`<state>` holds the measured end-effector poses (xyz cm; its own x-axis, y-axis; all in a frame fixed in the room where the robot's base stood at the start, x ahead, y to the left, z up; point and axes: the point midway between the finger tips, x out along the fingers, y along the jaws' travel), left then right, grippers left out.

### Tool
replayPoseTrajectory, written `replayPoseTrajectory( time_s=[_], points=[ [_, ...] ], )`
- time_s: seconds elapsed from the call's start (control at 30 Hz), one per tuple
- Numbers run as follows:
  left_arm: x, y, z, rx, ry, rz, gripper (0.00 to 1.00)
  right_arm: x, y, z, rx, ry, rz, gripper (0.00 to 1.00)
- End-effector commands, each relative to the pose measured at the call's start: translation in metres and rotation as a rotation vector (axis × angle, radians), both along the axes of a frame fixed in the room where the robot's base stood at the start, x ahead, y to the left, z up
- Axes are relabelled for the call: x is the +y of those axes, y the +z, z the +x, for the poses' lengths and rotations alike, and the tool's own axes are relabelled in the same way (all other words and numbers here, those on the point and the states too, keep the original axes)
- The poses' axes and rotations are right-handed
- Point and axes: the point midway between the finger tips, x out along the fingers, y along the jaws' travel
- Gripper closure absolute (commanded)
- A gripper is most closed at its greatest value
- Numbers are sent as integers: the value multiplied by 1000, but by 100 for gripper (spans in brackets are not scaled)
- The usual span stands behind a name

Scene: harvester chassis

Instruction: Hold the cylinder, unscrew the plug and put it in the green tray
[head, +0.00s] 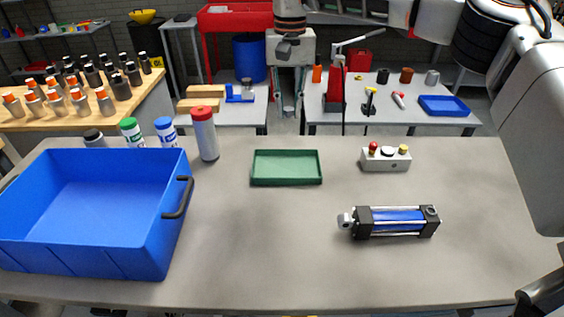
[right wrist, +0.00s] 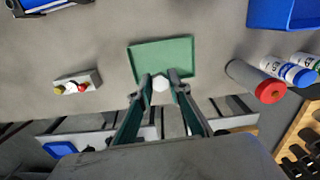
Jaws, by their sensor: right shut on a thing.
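The cylinder (head: 398,221), blue with black end blocks, lies on the table right of centre. A round port shows on top of its right end block. The green tray (head: 286,181) lies near the far edge and looks empty; it also shows in the right wrist view (right wrist: 163,55). My right gripper (head: 288,118) is beyond the tray in the head view, fingers down. In the right wrist view the gripper (right wrist: 160,84) is shut on a pale hexagonal plug (right wrist: 160,84), which appears over the tray's edge; its height is unclear.
A large blue bin (head: 95,215) fills the table's left side. Several bottles stand behind it, including a red-capped one (head: 205,138) left of the tray. A grey block with coloured knobs (head: 386,160) sits to the right. The table's middle front is clear.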

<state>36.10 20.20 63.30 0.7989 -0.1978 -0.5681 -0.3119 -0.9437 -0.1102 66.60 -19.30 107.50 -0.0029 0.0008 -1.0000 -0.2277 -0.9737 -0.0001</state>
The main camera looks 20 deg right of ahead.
Motion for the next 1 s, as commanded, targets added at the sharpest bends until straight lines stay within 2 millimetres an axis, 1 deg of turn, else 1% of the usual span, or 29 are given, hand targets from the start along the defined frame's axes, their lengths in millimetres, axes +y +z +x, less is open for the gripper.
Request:
replayPoseTrajectory(
  time_s=[0.07, 0.17, 0.5, 0.6, 0.7, 0.8, 1.0],
  points=[
    [0, -3, -2, 4, 0, 0, 51, 2, -3, 2, 1, -5, -1, 100],
    [0, -7, -5, 11, 0, 0, 51, 2, -19, 2, 5, -7, -1, 100],
    [0, -19, -12, 25, -1, 1, 51, 2, -101, 1, 5, -7, -1, 100],
    [0, -21, -11, 25, -2, 2, 51, 2, -124, 1, 4, -6, 0, 100],
    [0, -20, -10, 23, -2, 4, 51, 2, -141, 1, 2, -7, -1, 100],
    [0, -18, -8, 18, -2, 4, 51, 2, -150, 2, 1, -7, -1, 100],
    [0, -15, -5, 9, -2, 4, 51, 2, -162, 1, 1, -7, -2, 100]
  ],
)
